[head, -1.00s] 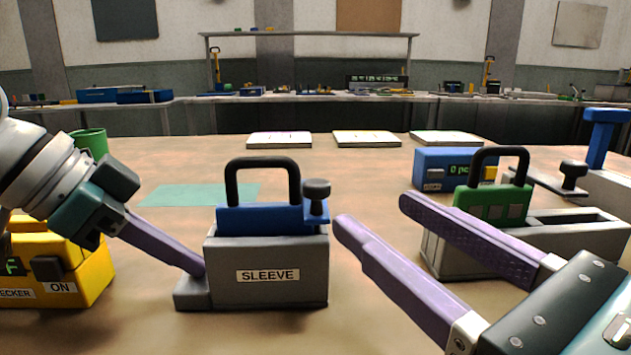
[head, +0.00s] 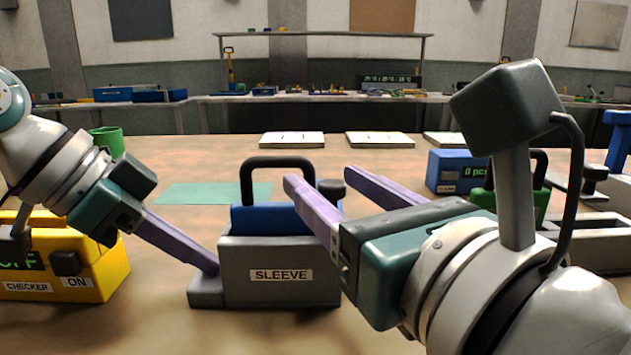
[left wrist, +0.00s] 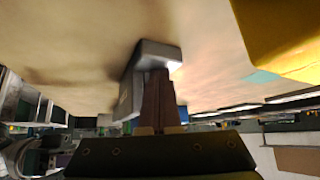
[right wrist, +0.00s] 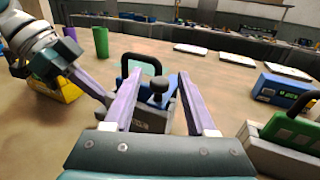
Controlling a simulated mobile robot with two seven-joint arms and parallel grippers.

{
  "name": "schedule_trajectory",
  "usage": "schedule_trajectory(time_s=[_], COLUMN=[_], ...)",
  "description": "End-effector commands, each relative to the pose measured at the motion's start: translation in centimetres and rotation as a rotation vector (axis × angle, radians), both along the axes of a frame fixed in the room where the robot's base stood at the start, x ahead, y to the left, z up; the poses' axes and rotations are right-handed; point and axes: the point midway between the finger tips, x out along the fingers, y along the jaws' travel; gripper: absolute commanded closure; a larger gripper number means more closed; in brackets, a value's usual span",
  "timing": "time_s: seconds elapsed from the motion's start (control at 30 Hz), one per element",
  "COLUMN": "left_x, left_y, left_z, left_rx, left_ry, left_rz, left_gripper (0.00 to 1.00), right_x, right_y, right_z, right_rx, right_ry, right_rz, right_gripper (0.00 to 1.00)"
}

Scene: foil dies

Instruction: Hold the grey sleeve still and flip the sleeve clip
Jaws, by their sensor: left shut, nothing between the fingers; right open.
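The grey sleeve (head: 280,285), labelled SLEEVE, stands upright on the table with a blue block (head: 257,219) with a black handle in it. The sleeve clip (head: 331,190), a dark knob at the block's right end, shows in the right wrist view (right wrist: 158,87) between my right fingers. My left gripper (head: 214,271) is shut with nothing between its fingers; its tips touch or nearly touch the sleeve's low left foot (head: 205,292). My right gripper (head: 320,180) is open, its fingers on either side of the clip in view; contact cannot be told.
A yellow checker box (head: 95,270) stands at the left, with a green cup (head: 106,142) behind it. A green block (head: 540,205) and a blue counter box (head: 455,172) stand at the right. A green mat (head: 200,193) lies behind the sleeve.

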Motion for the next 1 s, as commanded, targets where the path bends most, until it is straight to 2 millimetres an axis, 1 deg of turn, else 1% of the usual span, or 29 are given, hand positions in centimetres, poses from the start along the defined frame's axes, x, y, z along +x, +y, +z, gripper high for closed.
schedule_trajectory(time_s=[0.03, 0.1, 0.37, 0.87, 1.0], left_x=[-0.18, -0.18, -0.18, -0.18, -0.17], left_y=[0.08, 0.08, 0.08, 0.09, 0.09], left_z=[-0.38, -0.38, -0.38, -0.38, -0.38], left_rx=[0.006, 0.006, 0.006, 0.006, 0.006], left_ry=[0.008, 0.008, 0.008, 0.008, 0.008], left_rz=[-0.001, -0.001, -0.001, -0.001, 0.0], left_gripper=[1.0, 1.0, 1.0, 1.0, 1.0], right_x=[0.33, 0.57, 0.64, 0.62, 0.63], right_y=[0.14, 0.25, 0.27, 0.24, 0.23], right_z=[0.0, 0.04, 0.0, -0.02, -0.02], right_rx=[0.0, 0.0, 0.0, 0.0, 0.0], right_ry=[-0.001, -0.001, -0.001, 0.0, 0.0], right_rz=[-0.001, 0.0, 0.0, 0.0, -0.001], right_gripper=[0.43, 0.43, 0.43, 0.99, 1.0])
